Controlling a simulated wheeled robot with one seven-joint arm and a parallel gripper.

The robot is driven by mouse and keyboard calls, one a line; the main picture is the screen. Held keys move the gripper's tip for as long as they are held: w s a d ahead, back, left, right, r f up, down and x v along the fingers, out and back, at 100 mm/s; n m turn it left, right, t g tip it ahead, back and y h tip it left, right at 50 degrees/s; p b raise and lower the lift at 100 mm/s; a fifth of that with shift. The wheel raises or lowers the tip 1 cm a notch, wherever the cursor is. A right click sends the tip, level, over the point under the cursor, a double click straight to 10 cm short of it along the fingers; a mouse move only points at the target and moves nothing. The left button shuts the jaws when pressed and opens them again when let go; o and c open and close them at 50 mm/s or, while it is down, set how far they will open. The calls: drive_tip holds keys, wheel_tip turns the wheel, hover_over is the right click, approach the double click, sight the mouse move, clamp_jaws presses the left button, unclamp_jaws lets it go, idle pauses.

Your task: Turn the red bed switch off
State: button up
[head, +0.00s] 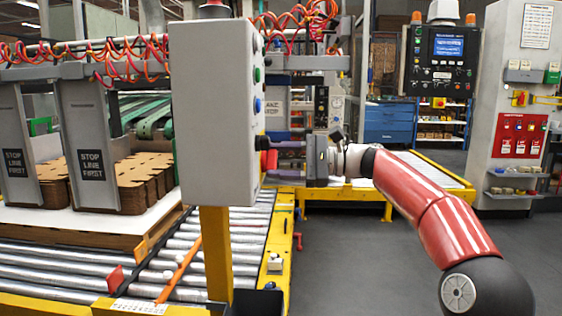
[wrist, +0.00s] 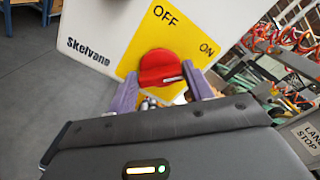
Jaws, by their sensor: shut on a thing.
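The red bed switch (wrist: 160,66) is a red rotary knob on a yellow plate (wrist: 186,32) marked OFF and ON. In the wrist view OFF is above the knob and ON is to its upper right. I cannot tell clearly which word the knob points at. In the head view the red switch (head: 269,159) sticks out from the right side of a grey control box (head: 212,115). My gripper (head: 283,151) has come to it from the right. Its purple fingers stand on either side of the knob and are shut on it.
The box stands on a yellow post (head: 217,255) beside a roller conveyor (head: 60,265). Green and blue buttons (head: 258,105) sit above the switch. A second conveyor (head: 425,168) lies behind my arm. The grey floor (head: 350,265) at the front right is clear.

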drive_tip(key=shift+f+n+b, duration=0.2)
drive_tip(key=shift+n+b, duration=1.2)
drive_tip(key=shift+n, duration=2.9)
drive_tip(key=shift+f+n+b, duration=0.15)
drive_tip(key=shift+n+b, duration=1.2)
drive_tip(key=shift+n, duration=2.95)
drive_tip(key=o, duration=1)
drive_tip(key=shift+r, duration=0.1)
drive_tip(key=shift+s+d+p, duration=0.15)
drive_tip(key=shift+d+p, duration=0.15)
drive_tip(key=shift+d, duration=3.6)
